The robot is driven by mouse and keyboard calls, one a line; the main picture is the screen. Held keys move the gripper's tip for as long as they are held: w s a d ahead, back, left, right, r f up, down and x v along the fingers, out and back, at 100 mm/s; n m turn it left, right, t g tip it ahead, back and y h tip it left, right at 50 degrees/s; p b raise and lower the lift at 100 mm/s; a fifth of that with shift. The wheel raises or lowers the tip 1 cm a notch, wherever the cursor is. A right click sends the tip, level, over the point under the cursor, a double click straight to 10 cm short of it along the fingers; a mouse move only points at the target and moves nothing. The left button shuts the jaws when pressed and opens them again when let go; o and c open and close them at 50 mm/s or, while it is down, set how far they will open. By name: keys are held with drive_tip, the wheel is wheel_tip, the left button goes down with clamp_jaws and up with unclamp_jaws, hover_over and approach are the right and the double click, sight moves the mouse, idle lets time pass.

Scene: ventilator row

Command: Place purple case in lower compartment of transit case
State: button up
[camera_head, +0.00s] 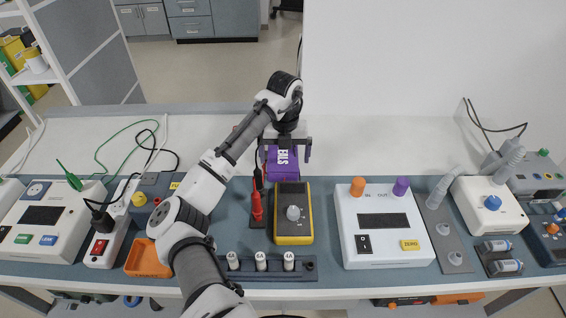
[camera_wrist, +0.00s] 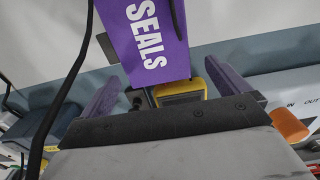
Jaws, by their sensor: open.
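The purple case (camera_head: 283,160), with white SEALS lettering, is at the back middle of the bench, below my wrist. It also shows in the wrist view (camera_wrist: 152,45), beyond my gripper. My gripper (camera_head: 285,152) is open, with its fingers to either side of the case in the head view. In the wrist view, gaps show between the case and both fingers of my gripper (camera_wrist: 165,88). I cannot tell how far down the fingers reach beside it. I cannot make out a transit case or its lower compartment in either view.
A yellow meter (camera_head: 293,213) lies just in front of the purple case, with red probes (camera_head: 257,206) to its left. A white IN/OUT device (camera_head: 384,226) stands to the right. A dark rack (camera_head: 268,268) and an orange tray (camera_head: 148,258) are in front. The pale back strip is mostly clear.

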sight(283, 164)
drive_tip(key=shift+w+a+f+p, duration=0.15)
drive_tip(key=shift+f+p, duration=0.3)
drive_tip(key=shift+f, duration=0.9)
drive_tip(key=shift+a+f+p, duration=0.1)
drive_tip(key=shift+f+p, duration=0.35)
drive_tip(key=shift+f, duration=0.9)
drive_tip(key=c, duration=1.1)
drive_tip(key=shift+r, duration=0.1)
drive_tip(key=shift+d+r+b, duration=0.1)
drive_tip(key=shift+r+b, duration=0.9)
drive_tip(key=shift+r, duration=8.95)
